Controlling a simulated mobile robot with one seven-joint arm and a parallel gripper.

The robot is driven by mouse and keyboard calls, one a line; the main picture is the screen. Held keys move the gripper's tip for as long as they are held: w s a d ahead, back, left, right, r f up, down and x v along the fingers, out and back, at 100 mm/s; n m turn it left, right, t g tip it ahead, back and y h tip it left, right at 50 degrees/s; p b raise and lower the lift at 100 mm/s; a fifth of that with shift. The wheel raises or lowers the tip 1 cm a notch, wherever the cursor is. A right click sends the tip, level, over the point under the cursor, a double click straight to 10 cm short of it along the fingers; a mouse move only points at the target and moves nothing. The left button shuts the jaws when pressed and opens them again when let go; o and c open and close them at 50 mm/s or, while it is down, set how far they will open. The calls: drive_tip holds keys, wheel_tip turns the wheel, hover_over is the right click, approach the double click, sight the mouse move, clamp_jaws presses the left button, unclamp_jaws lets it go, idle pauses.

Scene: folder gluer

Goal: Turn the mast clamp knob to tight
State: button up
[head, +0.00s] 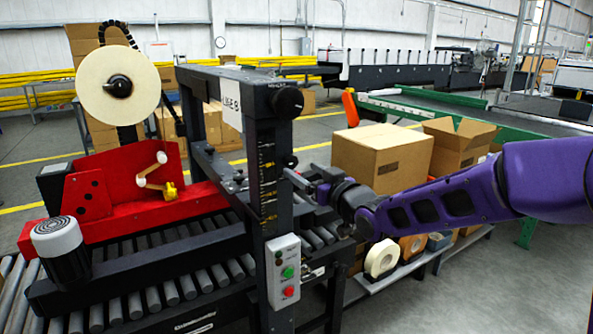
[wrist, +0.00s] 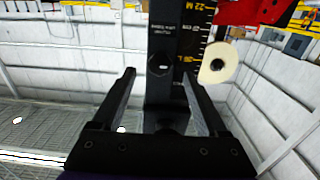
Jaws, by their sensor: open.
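The black mast (head: 268,165) with a yellow scale stands at the near corner of the machine. A small dark round knob (head: 290,161) sits on its right side. In the wrist view a dark round knob (wrist: 160,65) with a pale mark shows on the mast face (wrist: 175,30), beside the scale. My gripper (head: 293,180) is open and close to the mast, coming from the right. In the wrist view its two fingers (wrist: 159,74) are spread, with the knob roughly between their tips. No finger visibly touches the knob. The knob's tightness cannot be told.
A larger black round knob (head: 288,102) is at the mast's top. A grey control box (head: 284,271) with green and red buttons hangs below my gripper. Cardboard boxes (head: 380,155) and tape rolls (head: 381,259) stand to the right behind my arm. Rollers (head: 160,297) lie left.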

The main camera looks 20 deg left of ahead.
sight(293, 164)
drive_tip(key=shift+x, duration=2.05)
drive_tip(key=shift+c, duration=0.3)
clamp_jaws()
